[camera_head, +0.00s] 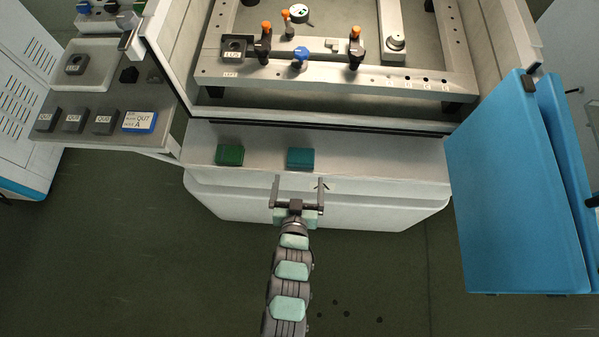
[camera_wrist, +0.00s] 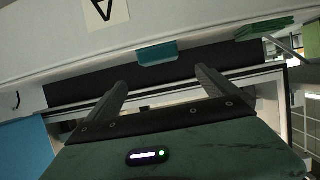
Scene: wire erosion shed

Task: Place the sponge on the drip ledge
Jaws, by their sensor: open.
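A teal block (camera_head: 300,158) that looks like the sponge lies on the white front ledge (camera_head: 385,160) of the machine. It also shows in the wrist view (camera_wrist: 158,53). A green pad (camera_head: 230,155) lies left of it on the same ledge; in the wrist view the green pad (camera_wrist: 263,28) looks layered, like folded cloth. I cannot tell for certain which surface is the drip ledge. My gripper (camera_head: 298,182) is open and empty, just in front of the teal block in the head view. Its two fingers (camera_wrist: 163,80) are spread apart in the wrist view.
Behind the ledge, a metal clamping frame (camera_head: 330,77) holds orange-topped clamps. At left, a grey side shelf (camera_head: 100,105) carries several dark blocks and a blue labelled one (camera_head: 139,122). A blue door panel (camera_head: 515,190) stands at right. The ledge right of the teal block is clear.

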